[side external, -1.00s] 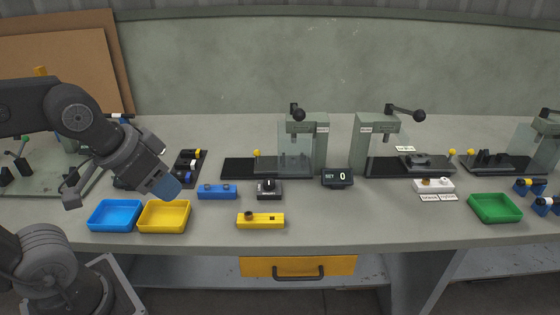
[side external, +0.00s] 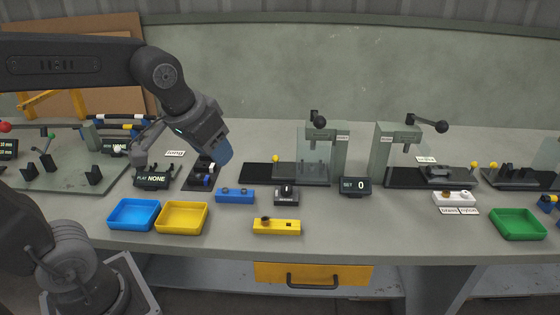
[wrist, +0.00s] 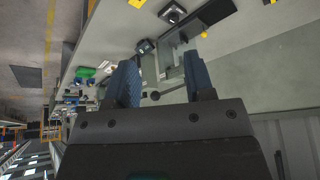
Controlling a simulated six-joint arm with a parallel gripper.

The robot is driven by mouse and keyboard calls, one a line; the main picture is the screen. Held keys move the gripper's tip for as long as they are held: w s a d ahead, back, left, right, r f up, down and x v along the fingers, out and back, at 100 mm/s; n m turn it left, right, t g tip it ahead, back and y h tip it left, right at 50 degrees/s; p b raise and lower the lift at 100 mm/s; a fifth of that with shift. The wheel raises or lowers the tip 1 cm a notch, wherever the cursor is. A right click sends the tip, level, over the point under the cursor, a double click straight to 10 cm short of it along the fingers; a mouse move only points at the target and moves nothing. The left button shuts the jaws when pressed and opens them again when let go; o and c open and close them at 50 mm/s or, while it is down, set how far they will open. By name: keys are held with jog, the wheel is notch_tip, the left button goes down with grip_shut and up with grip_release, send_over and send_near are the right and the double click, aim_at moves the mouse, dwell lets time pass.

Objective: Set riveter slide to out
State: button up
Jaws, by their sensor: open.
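Two grey-green presses stand at the back of the bench. Their small labels are too small to read, so I cannot tell which is the riveter. The left press (side external: 341,155) has a black rail (side external: 256,174) running left, carrying a grey slide (side external: 300,172) with a yellow knob (side external: 275,158) and a clear guard. The right press (side external: 381,152) has a rail running right, with a grey slide (side external: 438,174) and yellow knob (side external: 474,165). My gripper (side external: 222,152) is left of the left rail, above the bench and empty. In the wrist view its blue fingers (wrist: 161,83) are apart.
A blue tray (side external: 134,227) and yellow tray (side external: 182,231) stand front left, a green tray (side external: 517,238) front right. A blue block (side external: 235,196), a yellow block (side external: 277,227) and a counter reading 0 (side external: 355,187) stand before the presses.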

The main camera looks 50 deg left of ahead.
jog(key=w+a+f+n+g+y, duration=0.1)
jog(key=w+a, duration=0.2)
jog(key=w, duration=0.4)
jog(key=w+a+f+n+y, duration=0.1)
jog(key=w+a, duration=0.1)
jog(key=w, duration=0.6)
jog(key=n+g+y, duration=0.1)
jog(key=n, duration=0.2)
send_near(275, 157)
jog(key=x, duration=1.1)
jog(key=shift+w, duration=0.1)
jog(key=shift+c, duration=0.3)
grip_shut()
